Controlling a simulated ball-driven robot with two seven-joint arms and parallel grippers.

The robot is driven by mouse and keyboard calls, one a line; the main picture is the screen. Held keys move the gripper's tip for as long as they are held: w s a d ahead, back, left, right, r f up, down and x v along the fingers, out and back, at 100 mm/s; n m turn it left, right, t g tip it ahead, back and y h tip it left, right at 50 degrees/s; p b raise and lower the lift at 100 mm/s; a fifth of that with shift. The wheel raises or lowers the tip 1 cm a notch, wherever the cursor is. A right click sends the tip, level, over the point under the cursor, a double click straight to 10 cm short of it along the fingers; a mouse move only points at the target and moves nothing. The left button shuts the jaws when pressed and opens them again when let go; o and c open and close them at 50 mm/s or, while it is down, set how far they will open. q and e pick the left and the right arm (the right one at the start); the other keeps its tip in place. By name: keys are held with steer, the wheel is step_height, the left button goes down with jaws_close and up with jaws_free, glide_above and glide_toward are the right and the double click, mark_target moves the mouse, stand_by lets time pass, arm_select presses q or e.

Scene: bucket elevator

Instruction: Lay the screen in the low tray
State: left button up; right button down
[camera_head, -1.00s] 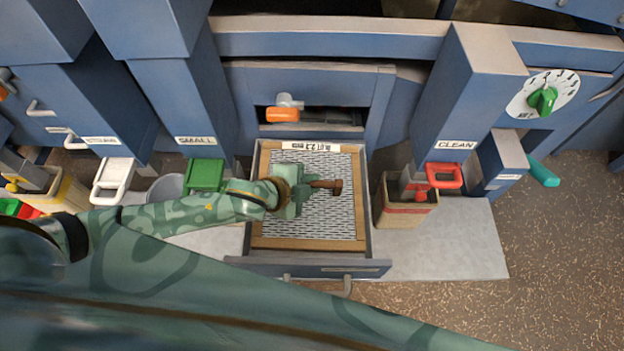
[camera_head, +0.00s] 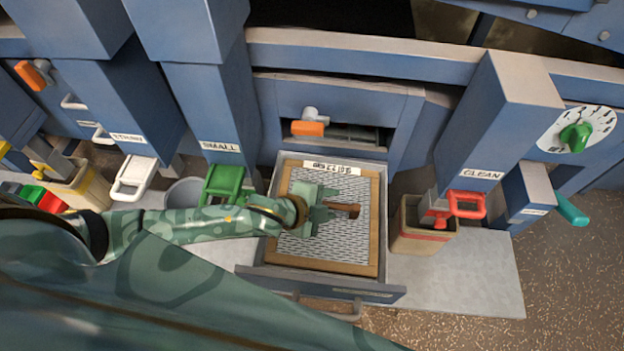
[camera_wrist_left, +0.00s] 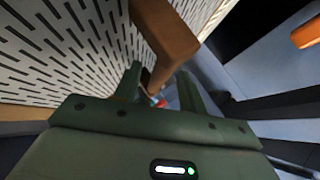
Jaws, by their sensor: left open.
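The screen (camera_head: 350,240) is a slotted metal sheet in a wooden frame, with a white label at its back edge. In the head view it lies within the pulled-out blue tray (camera_head: 330,284), apparently flat; whether it rests fully on the bottom I cannot tell. My right gripper is out of view.
An orange-handled lever (camera_head: 307,128) is above the tray in the blue housing. Floor in front and right is open.

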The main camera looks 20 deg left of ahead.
arm_select(q)
steer(key=p+v, duration=0.4)
steer(key=v, duration=1.2)
steer(key=shift+r, duration=0.3)
steer(key=shift+a, duration=0.1)
